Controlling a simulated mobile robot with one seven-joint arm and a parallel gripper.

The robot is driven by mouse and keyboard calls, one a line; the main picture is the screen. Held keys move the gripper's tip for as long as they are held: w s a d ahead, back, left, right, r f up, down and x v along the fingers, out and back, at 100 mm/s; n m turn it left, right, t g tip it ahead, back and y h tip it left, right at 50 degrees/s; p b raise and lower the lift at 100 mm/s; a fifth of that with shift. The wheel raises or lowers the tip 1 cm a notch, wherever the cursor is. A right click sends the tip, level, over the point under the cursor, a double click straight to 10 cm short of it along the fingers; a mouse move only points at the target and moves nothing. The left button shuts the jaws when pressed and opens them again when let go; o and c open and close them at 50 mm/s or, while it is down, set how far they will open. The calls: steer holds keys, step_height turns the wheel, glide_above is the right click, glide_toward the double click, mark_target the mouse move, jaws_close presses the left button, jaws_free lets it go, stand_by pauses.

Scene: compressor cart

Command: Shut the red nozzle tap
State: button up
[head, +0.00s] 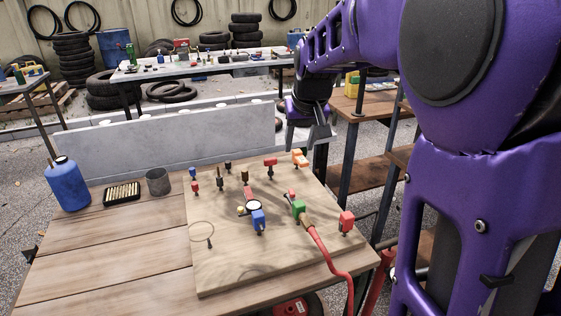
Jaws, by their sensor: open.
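Several fittings with coloured handles stand on a pale wooden board (225,262) on the workbench. A red-topped fitting (270,163) is at the board's back middle, a red block-shaped one (346,219) at its right edge, and a small red one (195,186) at its left. A red hose (328,256) runs to a fitting beside a green block (298,207). I cannot tell which red part is the nozzle tap or how its handle is turned. My gripper (307,143) is open and empty, pointing down above and behind the board's back right, apart from the fittings.
An orange fitting (299,158), a gauge (254,206) and a blue block (258,219) crowd the board. A blue bottle (67,184), a grey cup (158,182) and a small rack (122,193) stand left. The bench's front left is clear. A shelf stands behind at right.

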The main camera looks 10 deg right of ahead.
mark_target(292, 191)
steer(key=b+x, duration=0.1)
steer(key=x, duration=0.5)
steer(key=s+b+x, duration=0.1)
steer(key=x, duration=0.5)
steer(key=s+f+x, duration=0.1)
steer(key=x, duration=0.5)
steer(key=shift+w+d+b, duration=0.1)
steer(key=shift+b, duration=0.3)
steer(key=shift+c, duration=0.3)
jaws_close()
steer(key=shift+g, duration=0.3)
